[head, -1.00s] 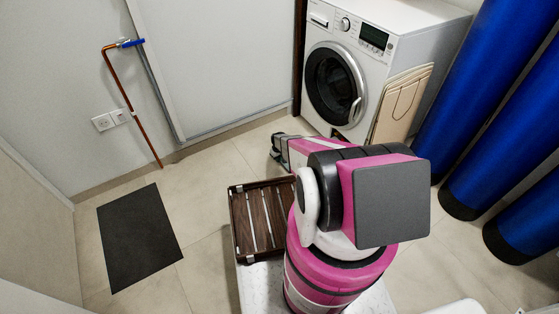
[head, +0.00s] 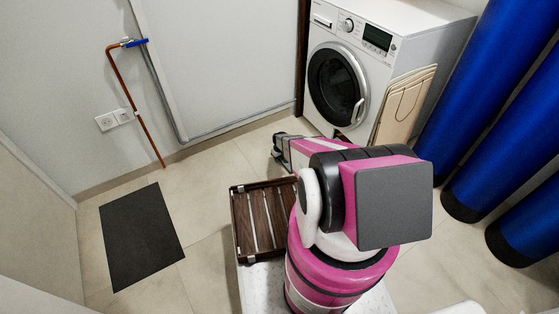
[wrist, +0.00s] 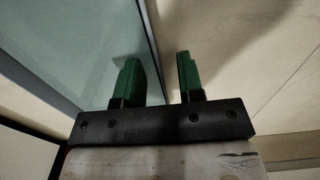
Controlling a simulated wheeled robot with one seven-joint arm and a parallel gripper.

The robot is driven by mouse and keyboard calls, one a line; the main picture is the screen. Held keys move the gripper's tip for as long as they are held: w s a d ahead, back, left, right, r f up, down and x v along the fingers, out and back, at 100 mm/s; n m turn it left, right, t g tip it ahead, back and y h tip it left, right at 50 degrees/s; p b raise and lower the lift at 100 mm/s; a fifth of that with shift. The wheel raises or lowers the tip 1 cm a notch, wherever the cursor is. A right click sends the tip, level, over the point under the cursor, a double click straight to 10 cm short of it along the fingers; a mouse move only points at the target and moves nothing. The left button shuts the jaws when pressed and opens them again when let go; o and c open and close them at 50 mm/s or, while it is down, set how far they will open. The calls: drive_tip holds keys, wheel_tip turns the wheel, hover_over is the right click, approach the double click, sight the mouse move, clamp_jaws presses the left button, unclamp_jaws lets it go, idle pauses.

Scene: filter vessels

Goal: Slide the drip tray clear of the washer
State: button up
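The washer (head: 338,88) is a white front-loader with a dark round door, standing at the back right. My gripper (head: 276,148) reaches forward in front of the washer's left side, clear of its door. The wrist view shows my gripper (wrist: 158,78) with two green fingers apart and nothing between them. I cannot make out a drip tray for certain. My arm hides part of the floor in front of the washer, where only a small dark patch shows at the washer's foot.
A brown slatted wooden crate (head: 235,214) sits left of my arm. A black mat (head: 140,236) lies on the floor at left. A beige folded board (head: 405,103) leans on the washer's side. Blue cylinders (head: 472,105) stand at right. A copper pipe (head: 135,105) runs down the wall.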

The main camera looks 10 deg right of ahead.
wheel_tip(320, 180, up, 10)
drive_tip(key=shift+r, duration=0.2)
idle(0.5)
